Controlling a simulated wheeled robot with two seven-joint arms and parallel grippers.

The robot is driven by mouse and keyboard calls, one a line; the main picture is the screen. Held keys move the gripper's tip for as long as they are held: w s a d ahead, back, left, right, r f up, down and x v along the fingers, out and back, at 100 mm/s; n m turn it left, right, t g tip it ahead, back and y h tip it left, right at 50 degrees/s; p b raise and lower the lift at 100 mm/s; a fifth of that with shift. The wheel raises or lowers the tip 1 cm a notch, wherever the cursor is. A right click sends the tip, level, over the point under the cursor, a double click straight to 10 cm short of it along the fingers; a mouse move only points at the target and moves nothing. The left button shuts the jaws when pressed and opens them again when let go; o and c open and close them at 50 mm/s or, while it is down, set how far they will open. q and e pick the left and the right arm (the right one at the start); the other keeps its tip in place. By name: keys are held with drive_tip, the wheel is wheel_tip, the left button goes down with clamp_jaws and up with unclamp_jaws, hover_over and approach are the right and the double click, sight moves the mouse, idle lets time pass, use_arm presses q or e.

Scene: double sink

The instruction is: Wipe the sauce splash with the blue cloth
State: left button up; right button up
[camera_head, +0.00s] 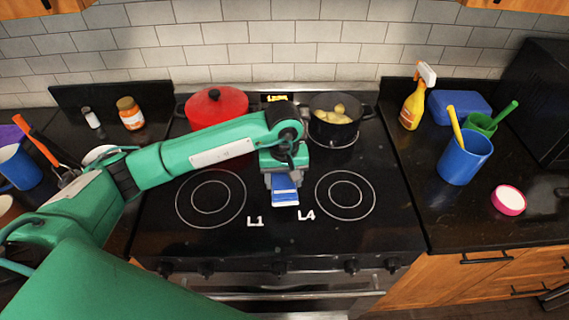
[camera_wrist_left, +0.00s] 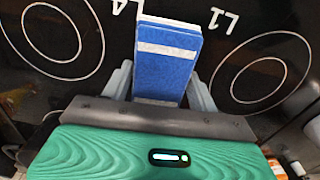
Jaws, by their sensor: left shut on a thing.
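The blue cloth (camera_head: 285,197) is a folded blue pad with a whitish band, over the middle of the black cooktop. My left gripper (camera_head: 284,184) is shut on it. In the left wrist view, the cloth (camera_wrist_left: 165,72) sits between the two grey fingers and points out past them. I cannot tell whether the cloth touches the cooktop. No sauce splash can be made out in either view; the arm and cloth hide part of the cooktop. My right gripper is not in view.
A red lidded pot (camera_head: 217,106) and a black pot of yellow food (camera_head: 335,121) stand on the back burners. A blue cup (camera_head: 466,158), yellow spray bottle (camera_head: 413,105) and pink-rimmed dish (camera_head: 508,200) are on the right counter. The front right burner (camera_head: 345,195) is clear.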

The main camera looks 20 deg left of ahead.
use_arm(q)
wheel_tip(320, 180, up, 2)
drive_tip(key=shift+r, duration=0.4)
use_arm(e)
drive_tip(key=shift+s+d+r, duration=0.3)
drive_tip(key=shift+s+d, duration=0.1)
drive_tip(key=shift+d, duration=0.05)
